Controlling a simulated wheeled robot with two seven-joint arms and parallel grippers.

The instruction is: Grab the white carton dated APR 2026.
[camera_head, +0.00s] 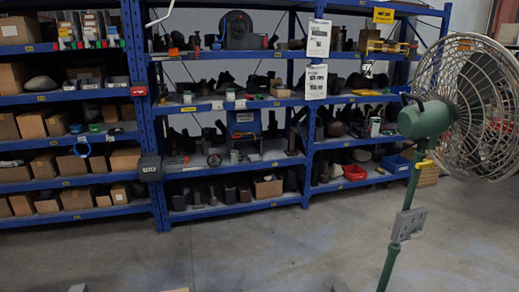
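No carton with a readable APR 2026 date can be made out in the head view. A pale box (10,31) stands at the far left of the upper shelf, too small to read. Several brown cartons (75,199) sit on the lower left shelves, and their labels are not legible either. Neither of my grippers can be made out. Small pale and tan pieces cut off at the bottom edge are too little shown to identify.
Blue shelving (160,120) loaded with dark parts, boxes and bins spans the back. A red bin (354,172) sits on a lower shelf. A green pedestal fan (425,120) stands at the right. The grey concrete floor (250,250) in front is mostly clear.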

